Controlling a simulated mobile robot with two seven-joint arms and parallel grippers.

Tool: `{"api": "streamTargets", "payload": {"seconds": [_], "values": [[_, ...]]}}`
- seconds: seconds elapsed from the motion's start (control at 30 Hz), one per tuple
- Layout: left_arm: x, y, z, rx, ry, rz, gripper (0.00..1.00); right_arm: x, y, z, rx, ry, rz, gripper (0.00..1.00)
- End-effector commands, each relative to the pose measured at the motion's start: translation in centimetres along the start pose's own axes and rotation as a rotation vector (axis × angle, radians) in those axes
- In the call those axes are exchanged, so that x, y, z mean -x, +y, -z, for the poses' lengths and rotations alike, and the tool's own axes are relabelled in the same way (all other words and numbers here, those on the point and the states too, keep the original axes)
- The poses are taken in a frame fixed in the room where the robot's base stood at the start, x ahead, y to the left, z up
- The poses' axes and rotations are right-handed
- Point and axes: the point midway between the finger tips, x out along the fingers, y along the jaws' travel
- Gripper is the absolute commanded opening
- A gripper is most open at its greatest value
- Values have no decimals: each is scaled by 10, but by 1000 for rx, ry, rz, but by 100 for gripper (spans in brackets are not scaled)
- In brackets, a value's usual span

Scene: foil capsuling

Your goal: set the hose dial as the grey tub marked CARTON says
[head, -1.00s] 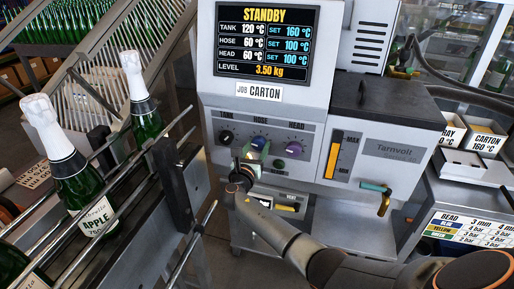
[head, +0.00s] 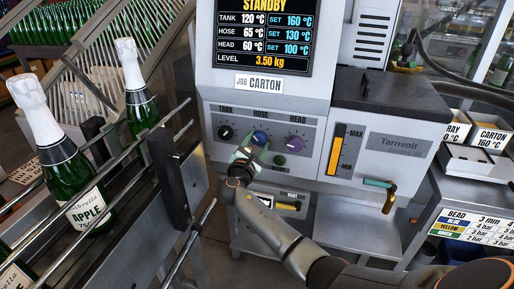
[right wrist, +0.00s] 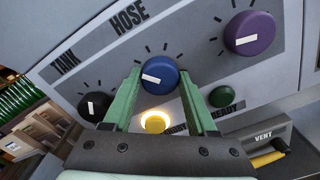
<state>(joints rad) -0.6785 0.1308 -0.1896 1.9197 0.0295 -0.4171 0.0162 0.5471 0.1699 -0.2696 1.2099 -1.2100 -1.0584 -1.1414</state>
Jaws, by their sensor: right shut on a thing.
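The blue HOSE dial (head: 260,138) is on the machine's front panel, between the TANK and HEAD dials. In the right wrist view the dial (right wrist: 158,77) has its white mark pointing left. My right gripper (head: 253,148) is shut on this dial, a green finger on each side. The display (head: 264,35) reads HOSE 65 °C, with SET 130 °C in its row. My left gripper is out of view.
The black TANK dial (right wrist: 95,106) and purple HEAD dial (right wrist: 250,34) flank the HOSE dial closely. A green button (right wrist: 221,97) and a lit yellow button (right wrist: 155,122) sit below. A bottle rack with railings (head: 180,170) stands to the left.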

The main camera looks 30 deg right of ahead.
Motion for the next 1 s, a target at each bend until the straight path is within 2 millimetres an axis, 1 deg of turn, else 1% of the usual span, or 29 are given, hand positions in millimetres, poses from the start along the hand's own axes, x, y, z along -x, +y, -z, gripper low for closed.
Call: {"api": "streamTargets", "payload": {"seconds": [0.03,0.07,0.2,0.47,0.6,0.7,0.83,1.0], "values": [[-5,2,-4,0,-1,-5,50,1,-2,4,-48,2,1,2],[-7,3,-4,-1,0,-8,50,0,-3,4,-76,2,2,2],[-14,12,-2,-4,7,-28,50,1,-3,4,-208,1,1,2],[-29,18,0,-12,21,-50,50,1,-3,5,-457,3,2,2],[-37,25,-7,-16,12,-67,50,1,-3,5,-590,2,2,2],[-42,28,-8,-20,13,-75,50,0,-3,5,-684,1,2,2],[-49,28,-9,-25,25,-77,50,1,-3,6,-808,2,2,2],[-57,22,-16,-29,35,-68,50,1,-2,5,-971,3,2,2]]}}
